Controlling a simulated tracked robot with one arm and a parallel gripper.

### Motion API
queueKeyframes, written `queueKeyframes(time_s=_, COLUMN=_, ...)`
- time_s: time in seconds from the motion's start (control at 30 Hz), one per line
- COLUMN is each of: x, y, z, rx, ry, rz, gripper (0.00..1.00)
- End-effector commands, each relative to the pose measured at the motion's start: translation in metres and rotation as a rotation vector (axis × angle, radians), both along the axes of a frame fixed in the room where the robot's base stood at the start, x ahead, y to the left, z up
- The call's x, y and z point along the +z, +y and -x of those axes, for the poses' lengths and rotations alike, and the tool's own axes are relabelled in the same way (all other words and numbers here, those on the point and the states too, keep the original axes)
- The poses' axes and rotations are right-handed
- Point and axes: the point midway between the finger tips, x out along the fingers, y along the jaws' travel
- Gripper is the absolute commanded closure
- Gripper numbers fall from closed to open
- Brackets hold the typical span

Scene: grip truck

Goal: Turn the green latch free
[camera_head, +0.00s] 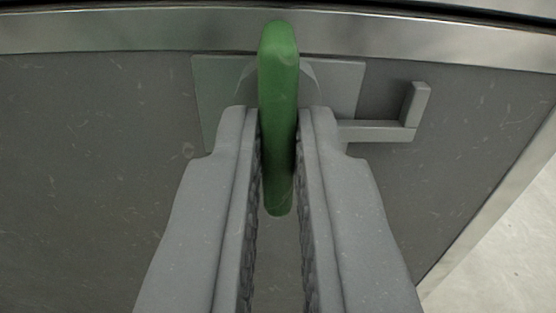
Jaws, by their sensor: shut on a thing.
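The green latch (279,75) is a long rounded bar that stands upright in the picture, in front of a grey mounting plate (345,85). Its top end reaches up over the metal edge strip. My gripper (279,125) has one grey finger on each side of the latch and is shut on it. The lower end of the latch shows between the ridged finger pads. The fingers hide parts of the plate and the panel behind.
A grey L-shaped bracket (395,130) sticks out to the right of the plate, close to my right finger. The dark scratched panel (100,150) is framed by metal strips along the top (120,32) and right. Pale floor (510,265) shows at the lower right.

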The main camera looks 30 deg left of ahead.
Motion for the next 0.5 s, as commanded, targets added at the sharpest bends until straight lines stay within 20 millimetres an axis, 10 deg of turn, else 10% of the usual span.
queueKeyframes(time_s=0.5, x=-0.0023, y=0.0007, z=0.0009, rx=0.001, ry=0.036, rz=-0.042, gripper=1.0)
